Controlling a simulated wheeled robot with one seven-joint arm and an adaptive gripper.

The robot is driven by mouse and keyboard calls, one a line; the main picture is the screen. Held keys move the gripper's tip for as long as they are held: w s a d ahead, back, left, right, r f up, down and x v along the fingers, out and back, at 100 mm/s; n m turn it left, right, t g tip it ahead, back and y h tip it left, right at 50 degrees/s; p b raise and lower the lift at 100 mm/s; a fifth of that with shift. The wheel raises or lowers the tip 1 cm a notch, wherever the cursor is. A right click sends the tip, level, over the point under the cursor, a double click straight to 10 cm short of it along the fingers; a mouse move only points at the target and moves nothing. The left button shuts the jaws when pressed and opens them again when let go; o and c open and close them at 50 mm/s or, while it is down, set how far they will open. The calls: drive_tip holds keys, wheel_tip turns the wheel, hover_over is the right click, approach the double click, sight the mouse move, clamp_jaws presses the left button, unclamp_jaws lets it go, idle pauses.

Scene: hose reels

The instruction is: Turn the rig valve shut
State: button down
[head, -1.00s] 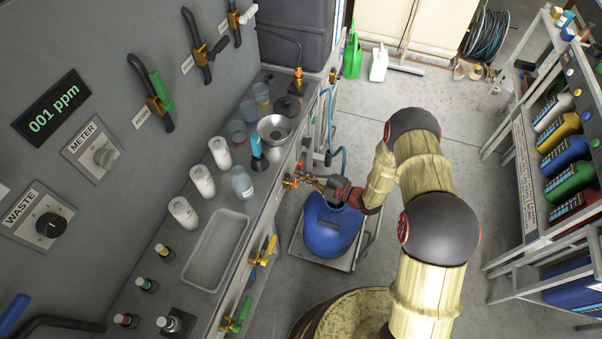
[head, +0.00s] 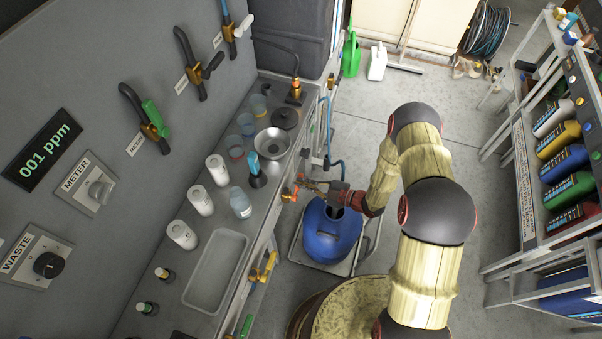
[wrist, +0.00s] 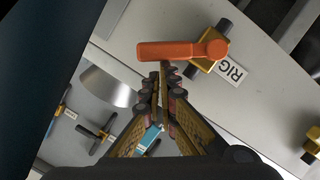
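The rig valve has an orange lever handle (wrist: 175,51) on a brass body (wrist: 206,63), beside a white RIG label (wrist: 231,70) in the wrist view. The lever lies nearly level across that picture, its free end to the left. In the head view the valve (head: 289,191) is on the bench's front edge. My gripper (wrist: 164,76) looks shut, its fingertips close together just below the middle of the lever. I see nothing held between them. I cannot tell whether the tips touch the lever. In the head view my gripper (head: 304,185) is right beside the valve.
A yellow-handled valve (head: 264,267) is nearer on the same bench edge. A blue drum (head: 331,234) stands below my gripper. A metal funnel bowl (head: 272,143) and several cups and bottles are on the bench.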

drive_tip(key=shift+w+d+f+b, duration=0.3)
drive_tip(key=shift+w+f+b, duration=0.05)
drive_tip(key=shift+w+f, duration=0.45)
drive_tip(key=shift+w+d+f+b, duration=0.3)
drive_tip(key=shift+w+f, duration=0.45)
drive_tip(key=shift+w, duration=0.05)
